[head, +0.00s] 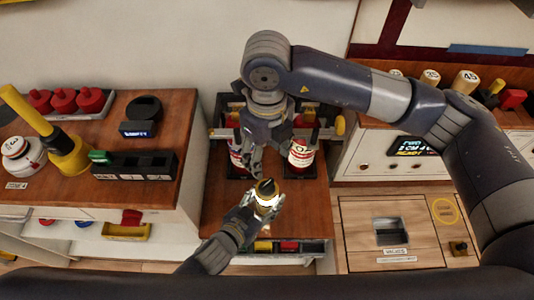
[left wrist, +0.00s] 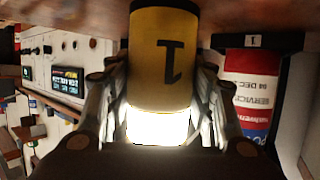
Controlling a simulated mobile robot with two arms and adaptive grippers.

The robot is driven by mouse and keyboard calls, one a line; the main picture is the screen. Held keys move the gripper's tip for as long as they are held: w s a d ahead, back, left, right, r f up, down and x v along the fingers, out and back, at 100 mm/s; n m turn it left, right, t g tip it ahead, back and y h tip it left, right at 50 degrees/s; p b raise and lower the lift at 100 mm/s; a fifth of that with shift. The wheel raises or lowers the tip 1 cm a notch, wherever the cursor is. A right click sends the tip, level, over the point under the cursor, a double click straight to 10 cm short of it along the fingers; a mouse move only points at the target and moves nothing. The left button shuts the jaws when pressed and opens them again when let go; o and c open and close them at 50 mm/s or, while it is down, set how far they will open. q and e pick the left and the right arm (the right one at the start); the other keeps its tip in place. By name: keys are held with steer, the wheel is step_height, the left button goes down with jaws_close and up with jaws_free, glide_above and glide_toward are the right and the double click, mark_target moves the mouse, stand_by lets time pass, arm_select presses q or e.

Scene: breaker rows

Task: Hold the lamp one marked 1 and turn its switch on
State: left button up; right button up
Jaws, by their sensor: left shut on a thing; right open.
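The lamp (head: 266,188) has a yellow body, a dark top and a bright glowing band, seen in the head view above the wooden table. In the left wrist view the lamp (left wrist: 165,60) shows a black 1 on yellow, upside down in the picture, beside the white glow. My left gripper (head: 266,204) is shut around the lamp, with its fingers on both sides. My right gripper (head: 257,168) points down just behind the lamp's top, open. Whether it touches the lamp cannot be told. I cannot make out the switch clearly.
Red-and-white cylinders (head: 302,152) stand in dark holders at the table's back. A left counter (head: 180,130) carries a yellow-handled tool (head: 68,150) and black bins (head: 135,165). A cabinet with a display (head: 411,146) stands right. Trays (head: 290,246) line the table's front.

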arm_select(q)
steer(key=shift+f, duration=0.1)
steer(key=o, duration=1.5)
steer(key=shift+o, duration=0.2)
steer(key=v, duration=1.2)
steer(key=shift+s+a, duration=0.1)
steer(key=shift+s, duration=0.05)
